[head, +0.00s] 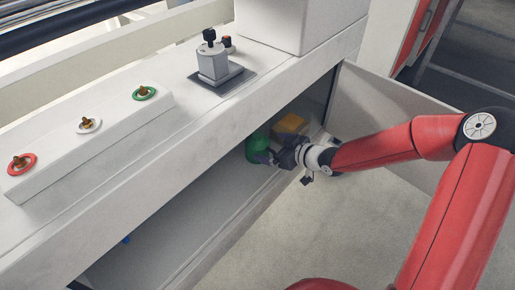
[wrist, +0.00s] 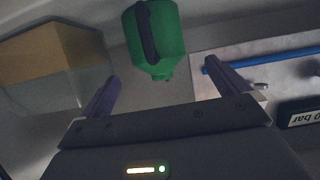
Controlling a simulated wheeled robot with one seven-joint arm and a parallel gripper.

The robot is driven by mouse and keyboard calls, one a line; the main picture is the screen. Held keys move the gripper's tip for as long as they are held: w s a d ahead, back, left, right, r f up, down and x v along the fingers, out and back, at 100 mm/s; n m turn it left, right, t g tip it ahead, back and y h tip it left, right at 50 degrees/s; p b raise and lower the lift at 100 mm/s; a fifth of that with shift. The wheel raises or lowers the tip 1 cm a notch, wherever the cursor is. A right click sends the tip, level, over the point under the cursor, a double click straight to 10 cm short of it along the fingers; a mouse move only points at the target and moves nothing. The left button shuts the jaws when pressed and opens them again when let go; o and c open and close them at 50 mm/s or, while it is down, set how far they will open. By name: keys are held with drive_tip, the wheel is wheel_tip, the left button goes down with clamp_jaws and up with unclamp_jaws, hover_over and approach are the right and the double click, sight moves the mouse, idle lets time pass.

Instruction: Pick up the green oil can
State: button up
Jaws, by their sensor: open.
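The green oil can (head: 257,146) stands inside the shelf compartment under the white counter in the head view. In the wrist view the green oil can (wrist: 163,42) shows just beyond the fingers, with a dark handle or strap on its side. My gripper (head: 272,157) reaches into the compartment from the right, close to the can. In the wrist view my gripper (wrist: 160,82) is open, its two dark fingers apart and nothing between them.
The counter's front edge (head: 190,150) overhangs the compartment. An open white door panel (head: 375,105) stands at right.

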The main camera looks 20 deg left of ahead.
sight(266, 146)
drive_tip(key=x, duration=0.2)
drive_tip(key=b+x, duration=0.1)
drive_tip(key=x, duration=0.2)
drive_tip(key=shift+w+f, duration=0.1)
drive_tip(key=shift+f, duration=0.25)
drive_tip(key=shift+c, duration=0.3)
drive_tip(key=c, duration=1.2)
